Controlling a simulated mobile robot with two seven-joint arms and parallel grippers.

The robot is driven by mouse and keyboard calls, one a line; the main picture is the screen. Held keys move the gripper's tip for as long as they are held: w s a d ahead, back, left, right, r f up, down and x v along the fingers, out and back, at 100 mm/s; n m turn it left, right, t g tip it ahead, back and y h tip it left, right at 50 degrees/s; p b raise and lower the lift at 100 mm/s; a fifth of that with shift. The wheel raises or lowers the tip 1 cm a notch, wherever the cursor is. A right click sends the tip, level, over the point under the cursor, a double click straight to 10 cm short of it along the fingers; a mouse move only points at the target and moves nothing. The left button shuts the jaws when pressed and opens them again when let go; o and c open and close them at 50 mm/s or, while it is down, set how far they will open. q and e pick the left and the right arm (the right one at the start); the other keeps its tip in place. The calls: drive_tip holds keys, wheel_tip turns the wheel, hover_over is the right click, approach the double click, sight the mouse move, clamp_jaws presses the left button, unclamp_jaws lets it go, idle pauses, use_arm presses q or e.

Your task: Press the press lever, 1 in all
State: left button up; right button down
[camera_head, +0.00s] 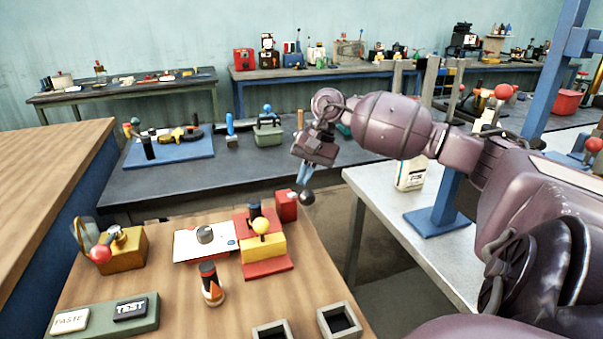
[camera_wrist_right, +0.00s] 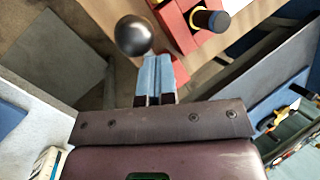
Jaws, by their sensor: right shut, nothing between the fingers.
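Nothing shows between the fingers. Whether they touch the knob is unclear, and its arm is hidden. My left gripper is not in view.
A red block (camera_head: 286,206) and a yellow block on a red base (camera_head: 264,250) stand left of the knob. A blue post (camera_head: 455,195) stands on the grey table at right. A gold device with a red ball (camera_head: 101,253) is far left. The floor gap lies below.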

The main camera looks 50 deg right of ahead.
sight(309, 195)
drive_tip(key=shift+s+a+f, duration=0.15)
drive_tip(key=shift+s+f, duration=0.1)
idle(0.4)
drive_tip(key=shift+s+a+f, duration=0.15)
drive_tip(key=shift+s+f, duration=0.15)
idle(0.5)
drive_tip(key=shift+s+a+f, duration=0.1)
drive_tip(key=shift+s+f, duration=0.05)
idle(0.5)
drive_tip(key=shift+s+a+f+p, duration=0.1)
drive_tip(key=shift+s+f+p, duration=0.15)
drive_tip(key=shift+p, duration=0.05)
idle(0.3)
drive_tip(key=shift+s+a+f, duration=0.15)
drive_tip(key=shift+s+f, duration=0.1)
drive_tip(key=shift+f, duration=0.05)
idle(0.7)
drive_tip(key=shift+s+a+f, duration=0.1)
drive_tip(key=shift+s+f, duration=0.05)
drive_tip(key=shift+s, duration=0.05)
drive_tip(key=shift+s+a+f, duration=0.1)
drive_tip(key=shift+s+f, duration=0.05)
drive_tip(key=shift+f, duration=0.05)
idle(0.9)
idle(0.3)
